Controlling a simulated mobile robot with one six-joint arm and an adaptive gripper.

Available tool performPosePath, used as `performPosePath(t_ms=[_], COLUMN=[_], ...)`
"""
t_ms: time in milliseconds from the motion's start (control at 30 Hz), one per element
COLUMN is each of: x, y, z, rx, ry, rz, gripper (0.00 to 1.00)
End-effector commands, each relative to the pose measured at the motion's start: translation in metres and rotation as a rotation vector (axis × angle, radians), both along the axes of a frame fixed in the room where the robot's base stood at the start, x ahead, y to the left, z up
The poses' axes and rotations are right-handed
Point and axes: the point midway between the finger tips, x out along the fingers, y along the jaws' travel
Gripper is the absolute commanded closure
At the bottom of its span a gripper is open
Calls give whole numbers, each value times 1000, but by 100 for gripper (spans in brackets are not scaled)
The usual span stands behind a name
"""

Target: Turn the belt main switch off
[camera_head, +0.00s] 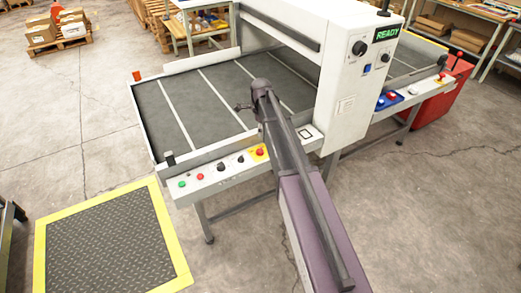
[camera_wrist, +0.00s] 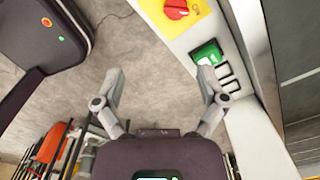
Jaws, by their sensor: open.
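A red rotary knob on a yellow plate (camera_wrist: 177,9) sits at the top of the wrist view, on the white front rail of the belt machine. The same yellow plate with its red knob shows in the head view (camera_head: 260,152), just left of my arm. I cannot read which one is labelled main switch. My gripper (camera_wrist: 159,72) is open and empty, its right fingertip near the green rocker and below the red knob. Contact cannot be told.
The rail (camera_head: 226,172) also carries green and red buttons and black knobs at left. The belt bed (camera_head: 200,100) lies behind it. A white cabinet (camera_head: 352,85) with a green READY display stands at right. A yellow-edged floor mat (camera_head: 105,240) lies front left.

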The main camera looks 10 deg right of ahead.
Motion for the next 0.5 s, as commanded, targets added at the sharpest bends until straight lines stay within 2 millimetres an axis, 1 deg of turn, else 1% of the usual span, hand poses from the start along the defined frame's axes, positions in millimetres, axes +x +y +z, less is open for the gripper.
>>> performPosePath(t_ms=[33, 167, 300, 500], x=[10, 20, 23, 22], y=[0, -3, -5, -9], z=[-2, -3, -3, -3], rx=[0, 0, 0, 0], ry=[0, 0, 0, 0], rz=[-42, -129, -166, -173], gripper=[9, 9, 9, 9])
